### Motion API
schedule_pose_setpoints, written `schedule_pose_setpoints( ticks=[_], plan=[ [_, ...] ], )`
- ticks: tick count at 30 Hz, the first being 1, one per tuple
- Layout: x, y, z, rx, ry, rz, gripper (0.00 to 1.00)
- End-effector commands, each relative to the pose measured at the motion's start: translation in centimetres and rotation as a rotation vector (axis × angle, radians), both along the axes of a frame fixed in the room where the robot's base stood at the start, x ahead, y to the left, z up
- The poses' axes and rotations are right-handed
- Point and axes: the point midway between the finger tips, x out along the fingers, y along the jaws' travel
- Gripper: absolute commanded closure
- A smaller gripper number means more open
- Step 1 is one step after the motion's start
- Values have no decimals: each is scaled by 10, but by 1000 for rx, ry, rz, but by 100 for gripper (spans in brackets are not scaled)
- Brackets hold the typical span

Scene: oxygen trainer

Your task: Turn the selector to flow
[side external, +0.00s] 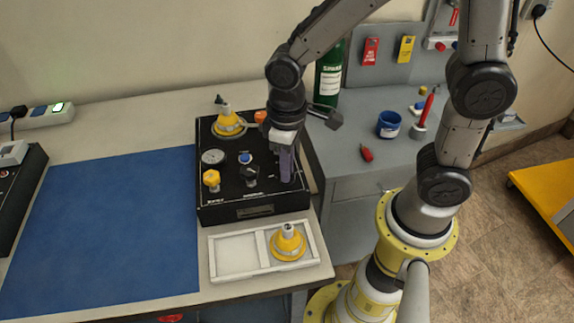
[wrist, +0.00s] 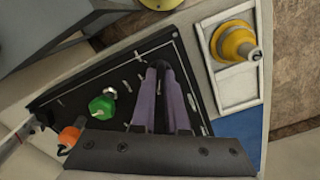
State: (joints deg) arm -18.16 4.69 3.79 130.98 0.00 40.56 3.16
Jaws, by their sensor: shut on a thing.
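The black trainer panel (side external: 228,200) lies on the bench with knobs on its top face. My gripper (side external: 286,180) points straight down onto the front right part of the panel. Its purple fingers (wrist: 158,70) are shut close together, low at the panel face, on what appears to be the selector. The fingers hide the selector in both views, so its setting cannot be read. A black knob (side external: 251,175) stands just left of the gripper, apart from it. A green knob (wrist: 102,107) shows beside the fingers in the wrist view.
The panel also has a gauge (side external: 213,157), a blue knob (side external: 245,157), a yellow knob (side external: 211,180) and an orange knob (side external: 260,117). A yellow fitting (side external: 228,123) stands at its back. A white tray (side external: 238,268) with another yellow fitting (side external: 288,242) lies in front. The blue mat (side external: 105,230) is clear.

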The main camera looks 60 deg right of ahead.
Motion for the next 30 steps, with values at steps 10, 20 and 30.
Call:
schedule_pose_setpoints(
  ticks=[10, 20, 30],
  plan=[
    [0, 0, 1, 0, -1, -72, 100],
    [1, 0, 1, 2, -3, -326, 100],
    [1, 0, 1, 1, -2, -647, 100]
  ],
)
